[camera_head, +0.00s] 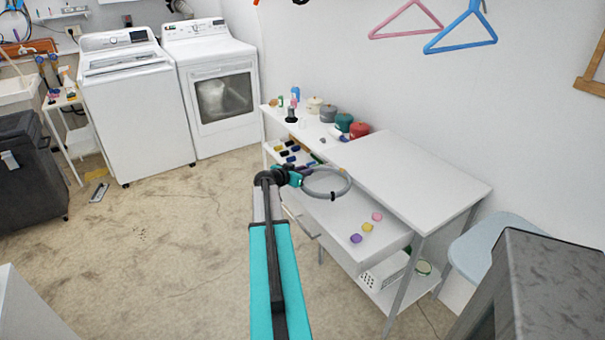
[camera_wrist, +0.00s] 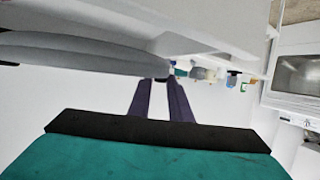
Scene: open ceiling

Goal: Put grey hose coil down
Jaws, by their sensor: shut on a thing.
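The grey hose coil (camera_head: 348,182) is a ring with a dark band. It is at the tip of my gripper (camera_head: 303,172), which is shut on it at the ring's left side. In the head view the coil appears over the open drawer (camera_head: 335,212) of the white table; I cannot tell if it touches. In the wrist view the coil (camera_wrist: 75,50) is a large grey curve at upper left, reaching the tips of my gripper (camera_wrist: 160,85).
The white tabletop (camera_head: 415,178) is mostly clear. Purple, yellow and pink pieces (camera_head: 367,227) lie in the drawer's front right. Jars (camera_head: 343,121) and small bottles stand at the table's back. A pale blue chair (camera_head: 480,245) stands at right. A washer (camera_head: 130,110) and dryer (camera_head: 215,85) stand behind.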

